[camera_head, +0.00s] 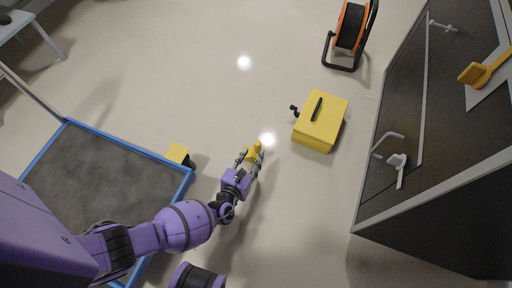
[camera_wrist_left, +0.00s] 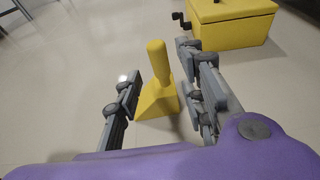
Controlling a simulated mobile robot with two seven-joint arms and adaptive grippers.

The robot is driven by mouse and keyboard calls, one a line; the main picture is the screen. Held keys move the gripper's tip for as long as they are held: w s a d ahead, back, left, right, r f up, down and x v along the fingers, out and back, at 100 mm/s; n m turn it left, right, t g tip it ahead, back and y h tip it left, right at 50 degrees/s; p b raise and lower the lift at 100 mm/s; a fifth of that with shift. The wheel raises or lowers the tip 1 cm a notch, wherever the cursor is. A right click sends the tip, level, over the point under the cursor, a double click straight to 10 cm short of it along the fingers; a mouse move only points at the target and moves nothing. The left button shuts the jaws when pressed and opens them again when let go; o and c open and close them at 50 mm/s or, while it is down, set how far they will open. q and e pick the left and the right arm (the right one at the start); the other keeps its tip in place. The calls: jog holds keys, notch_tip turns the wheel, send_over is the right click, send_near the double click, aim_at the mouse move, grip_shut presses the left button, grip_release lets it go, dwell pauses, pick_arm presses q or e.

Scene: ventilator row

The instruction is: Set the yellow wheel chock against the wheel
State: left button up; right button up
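The yellow wheel chock (camera_head: 253,151) has a wedge-shaped base and an upright handle. It stands on the pale floor and also shows in the left wrist view (camera_wrist_left: 158,100). My left gripper (camera_head: 251,158) is open, with its fingers on either side of the chock. In the left wrist view, gaps show between the gripper's fingers (camera_wrist_left: 158,84) and the handle. A small dark round part (camera_head: 191,161), perhaps the wheel, shows beside a yellow block (camera_head: 178,153) at the corner of a blue-edged platform. My right gripper is not in view.
A yellow box (camera_head: 319,122) with a black handle and crank stands right of the chock. The blue-edged grey platform (camera_head: 95,172) lies to the left. An orange cable reel (camera_head: 350,27) stands at the back. A dark cabinet (camera_head: 432,150) fills the right side. Floor behind the chock is clear.

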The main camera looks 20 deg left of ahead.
pick_arm(q)
jog(key=p+v, duration=0.1)
jog(key=v, duration=0.5)
jog(key=shift+p, duration=0.3)
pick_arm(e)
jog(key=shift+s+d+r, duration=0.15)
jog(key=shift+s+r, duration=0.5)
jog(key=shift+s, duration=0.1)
pick_arm(q)
jog(key=shift+w, duration=0.1)
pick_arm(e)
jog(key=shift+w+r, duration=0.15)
